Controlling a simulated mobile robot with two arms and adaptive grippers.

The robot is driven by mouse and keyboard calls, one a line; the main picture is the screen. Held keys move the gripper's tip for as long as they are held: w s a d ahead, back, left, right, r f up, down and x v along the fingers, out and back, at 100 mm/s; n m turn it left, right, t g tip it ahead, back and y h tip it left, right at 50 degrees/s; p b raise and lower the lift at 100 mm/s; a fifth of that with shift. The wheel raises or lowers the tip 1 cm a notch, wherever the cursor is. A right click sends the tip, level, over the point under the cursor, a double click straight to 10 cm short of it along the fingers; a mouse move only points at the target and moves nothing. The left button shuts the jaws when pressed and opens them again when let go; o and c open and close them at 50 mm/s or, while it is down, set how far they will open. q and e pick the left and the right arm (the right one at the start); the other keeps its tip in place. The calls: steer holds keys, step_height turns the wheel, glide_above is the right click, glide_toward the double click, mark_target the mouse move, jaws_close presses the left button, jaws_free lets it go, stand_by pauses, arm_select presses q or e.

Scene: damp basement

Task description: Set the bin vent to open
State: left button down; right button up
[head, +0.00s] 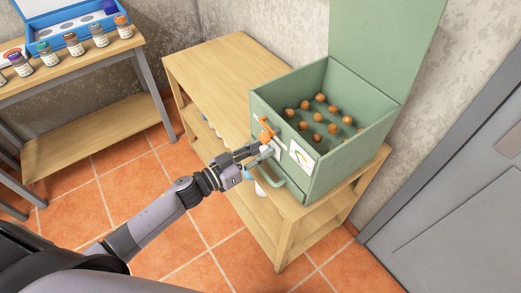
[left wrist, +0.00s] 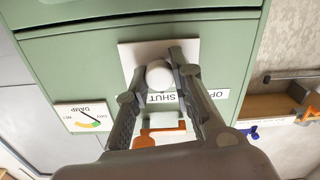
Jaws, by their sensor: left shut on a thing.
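The green bin (head: 325,175) stands on a wooden table with its lid raised and several round brown items inside. My left gripper (head: 266,147) is at its front face. In the left wrist view, my left gripper (left wrist: 160,76) is closed around a round white knob (left wrist: 159,73) in front of a white plate (left wrist: 128,55). An upside-down SHUT label (left wrist: 163,97) is beside the knob. A partly hidden label starting with OP (left wrist: 218,94) is to the right. An orange piece (left wrist: 160,136) shows between the fingers. My right gripper is not in view.
Another table (head: 70,72) at left holds several small bottles and a blue box (head: 66,27).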

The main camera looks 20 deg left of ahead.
arm_select(q)
steer(key=shift+a, duration=0.1)
steer(key=w+a, duration=0.4)
steer(key=a, duration=0.1)
steer(key=c, duration=1.4)
jaws_free()
steer(key=shift+w+a, duration=0.1)
steer(key=shift+a, duration=0.05)
steer(key=shift+o, duration=0.2)
steer(key=shift+s+a+f, duration=0.1)
steer(key=shift+s, duration=0.25)
glide_toward(258, 131)
steer(key=v, duration=0.6)
steer(key=shift+r, duration=0.25)
